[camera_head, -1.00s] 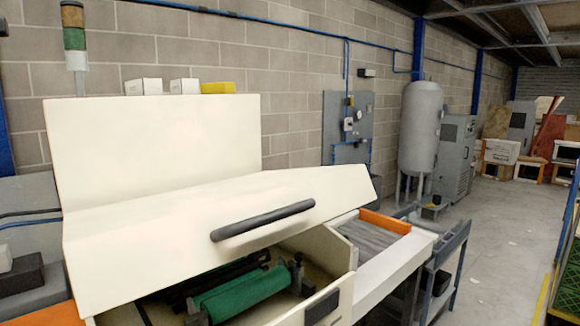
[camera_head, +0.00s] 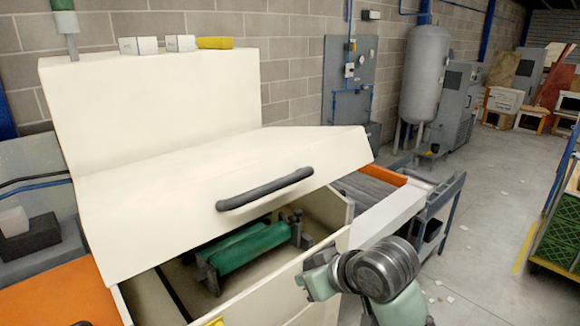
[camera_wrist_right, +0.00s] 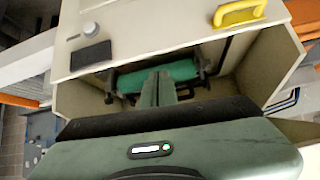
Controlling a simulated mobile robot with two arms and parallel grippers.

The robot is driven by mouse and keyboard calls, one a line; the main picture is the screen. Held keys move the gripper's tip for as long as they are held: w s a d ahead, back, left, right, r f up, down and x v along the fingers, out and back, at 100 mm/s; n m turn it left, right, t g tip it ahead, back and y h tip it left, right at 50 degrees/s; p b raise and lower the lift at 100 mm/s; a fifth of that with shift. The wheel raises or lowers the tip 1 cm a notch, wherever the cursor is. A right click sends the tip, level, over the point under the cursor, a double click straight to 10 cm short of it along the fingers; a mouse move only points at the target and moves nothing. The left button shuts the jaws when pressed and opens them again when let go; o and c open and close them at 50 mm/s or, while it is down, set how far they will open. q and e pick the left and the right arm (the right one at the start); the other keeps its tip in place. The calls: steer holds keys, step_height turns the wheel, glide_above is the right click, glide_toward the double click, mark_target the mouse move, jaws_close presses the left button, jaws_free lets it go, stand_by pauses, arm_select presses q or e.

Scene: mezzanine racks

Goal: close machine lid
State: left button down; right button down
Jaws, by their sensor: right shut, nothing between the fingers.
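The machine's cream lid (camera_head: 200,185) is raised and slopes over the machine body, with a gap along its front. A dark bar handle (camera_head: 265,189) is fixed to the lid's front face. Green rollers (camera_head: 240,248) show inside the open body, and one also shows in the right wrist view (camera_wrist_right: 155,74). My right gripper (camera_wrist_right: 166,76) is shut and empty, its fingers in front of the open body in the wrist view. In the head view my right arm is at the lower right, below and apart from the lid handle; its fingertips are not clear there. My left gripper is out of view.
A yellow handle (camera_wrist_right: 240,12) is on the machine's cream front panel. A conveyor with rollers (camera_head: 370,192) and a blue-grey cart (camera_head: 440,205) stand right of the machine. Small boxes (camera_head: 180,43) sit on the machine's top. The floor (camera_head: 470,250) at right is mostly clear.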

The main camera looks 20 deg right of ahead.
step_height(320, 180, up, 27)
steer(key=w+d+n+t+y, duration=0.1)
steer(key=w+d+t+y, duration=0.1)
steer(key=w+t, duration=0.15)
steer(key=p, duration=0.4)
glide_above(290, 178)
steer(key=w+a, duration=0.1)
steer(key=w, duration=0.2)
step_height(290, 178, down, 3)
steer(key=s+f, duration=0.1)
steer(key=s+f+p, duration=0.1)
steer(key=shift+s+d+f+t, duration=0.15)
steer(key=shift+d+f+t, duration=0.1)
steer(key=shift+d+f, duration=0.1)
steer(key=shift+s+d+f, duration=0.2)
steer(key=shift+s+f, duration=0.05)
steer(key=shift+s, duration=0.15)
steer(key=shift+w+a+f, duration=0.1)
